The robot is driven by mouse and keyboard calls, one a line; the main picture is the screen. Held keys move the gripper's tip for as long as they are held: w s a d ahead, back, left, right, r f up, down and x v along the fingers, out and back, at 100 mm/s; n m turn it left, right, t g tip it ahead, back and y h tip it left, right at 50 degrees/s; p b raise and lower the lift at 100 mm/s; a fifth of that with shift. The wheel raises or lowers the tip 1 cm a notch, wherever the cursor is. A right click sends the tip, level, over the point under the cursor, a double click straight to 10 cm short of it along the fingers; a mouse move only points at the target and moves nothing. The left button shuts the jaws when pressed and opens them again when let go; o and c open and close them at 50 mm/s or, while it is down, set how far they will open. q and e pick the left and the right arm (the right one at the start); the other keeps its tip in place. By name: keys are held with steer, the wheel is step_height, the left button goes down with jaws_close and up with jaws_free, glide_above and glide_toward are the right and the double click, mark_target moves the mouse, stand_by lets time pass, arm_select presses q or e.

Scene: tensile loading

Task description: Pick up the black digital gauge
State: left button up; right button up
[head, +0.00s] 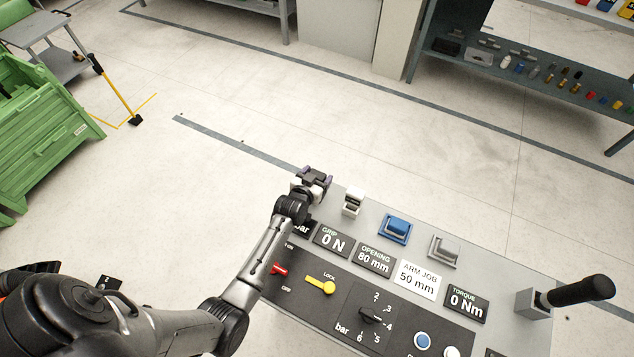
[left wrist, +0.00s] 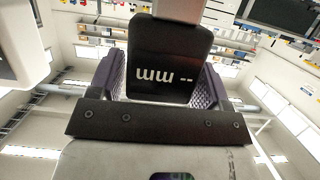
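The black digital gauge (left wrist: 170,62) fills the middle of the left wrist view, its white "-- mm" display upside down there. A pale grey post (left wrist: 178,10) meets its top edge in that view. My left gripper (head: 314,180) is at the far left corner of the grey console in the head view. Its purple ribbed finger pads stand on either side of the gauge in the left wrist view, very close to its edges. I cannot tell whether they press on it. In the head view the gauge is hard to separate from the dark gripper. My right gripper is not in view.
The grey console (head: 372,206) carries a white-grey block (head: 352,200), a blue block (head: 396,229), a grey block (head: 444,250), label plates and levers. A black handle (head: 582,291) sticks up at its right. Green crates (head: 45,130) stand left. Floor beyond the console is clear.

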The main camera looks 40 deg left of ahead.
arm_select(q)
steer(key=c, duration=0.8)
